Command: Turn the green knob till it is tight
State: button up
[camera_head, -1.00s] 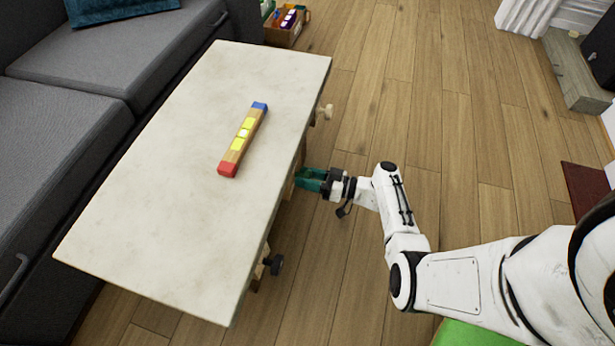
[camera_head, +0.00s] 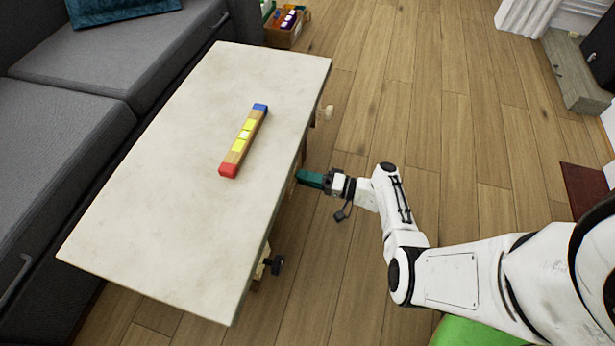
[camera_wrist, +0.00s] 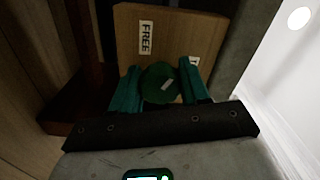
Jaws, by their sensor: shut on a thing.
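The green knob (camera_wrist: 163,86) shows in the wrist view as a round dark green disc with a pale slanted mark. It sits in front of a wooden board (camera_wrist: 178,32) with a label reading "FREE" at its upper left and a second label, partly hidden, at the right. My gripper (camera_wrist: 159,72) has its two teal fingers on either side of the knob, shut on it. In the head view my gripper (camera_head: 302,178) reaches in at the right edge of the table (camera_head: 150,230). The knob is hidden there.
A wooden bar (camera_head: 243,140) with a blue end, a red end and yellow parts lies on the table. A pale knob (camera_head: 327,112) and a black knob (camera_head: 276,265) stick out along the table's right side. A grey sofa (camera_head: 60,140) stands left; open floor lies right.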

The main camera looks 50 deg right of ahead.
jog(key=m+p, duration=0.1)
jog(key=m, duration=0.5)
jog(key=shift+r, duration=0.15)
jog(key=m+p, duration=0.1)
jog(key=m, duration=0.5)
jog(key=shift+p, duration=0.35)
jog(key=o, duration=1)
jog(key=shift+o, duration=0.2)
jog(key=v, duration=1.1)
